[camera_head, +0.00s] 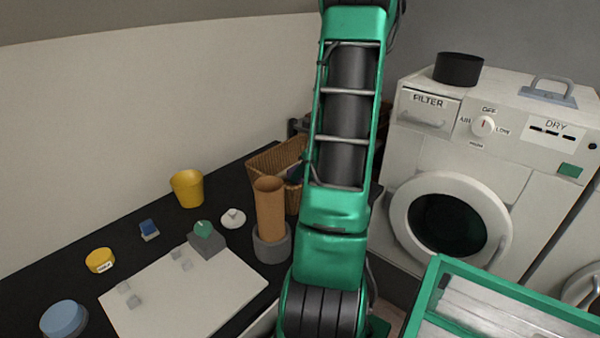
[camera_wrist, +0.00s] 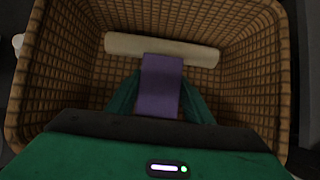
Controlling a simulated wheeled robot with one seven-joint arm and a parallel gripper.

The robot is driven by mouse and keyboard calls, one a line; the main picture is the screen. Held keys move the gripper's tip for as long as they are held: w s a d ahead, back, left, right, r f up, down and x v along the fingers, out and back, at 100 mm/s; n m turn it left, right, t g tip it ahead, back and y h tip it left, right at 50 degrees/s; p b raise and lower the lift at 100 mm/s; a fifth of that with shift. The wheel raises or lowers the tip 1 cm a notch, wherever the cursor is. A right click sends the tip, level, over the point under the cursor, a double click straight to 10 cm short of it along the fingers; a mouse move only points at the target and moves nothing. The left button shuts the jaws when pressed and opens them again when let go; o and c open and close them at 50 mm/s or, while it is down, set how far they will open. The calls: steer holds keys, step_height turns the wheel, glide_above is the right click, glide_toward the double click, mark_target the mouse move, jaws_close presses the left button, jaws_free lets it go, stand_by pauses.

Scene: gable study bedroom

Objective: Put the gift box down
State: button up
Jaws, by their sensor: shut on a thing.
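My gripper (camera_wrist: 160,88) is shut on a purple box, the gift box (camera_wrist: 161,78), with a green finger on each side of it. In the wrist view the gripper points down into a woven wicker basket (camera_wrist: 250,62), and the box shows against its inside. I cannot tell whether the box touches the basket floor. The basket also shows in the head view (camera_head: 262,163), partly behind my arm. The gift box cannot be made out there.
A cream roll (camera_wrist: 130,45) lies across the basket beyond the box. On the black worktop stand a tan cylinder in a grey holder (camera_head: 270,210), a yellow cup (camera_head: 187,188) and a white board (camera_head: 180,295). A washing machine (camera_head: 480,150) stands to the right.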

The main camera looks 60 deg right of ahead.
steer(key=shift+f, duration=0.3)
steer(key=o, duration=1.1)
steer(key=shift+r, duration=0.15)
steer(key=shift+r, duration=0.3)
steer(key=v, duration=1.2)
steer(key=shift+r, duration=0.25)
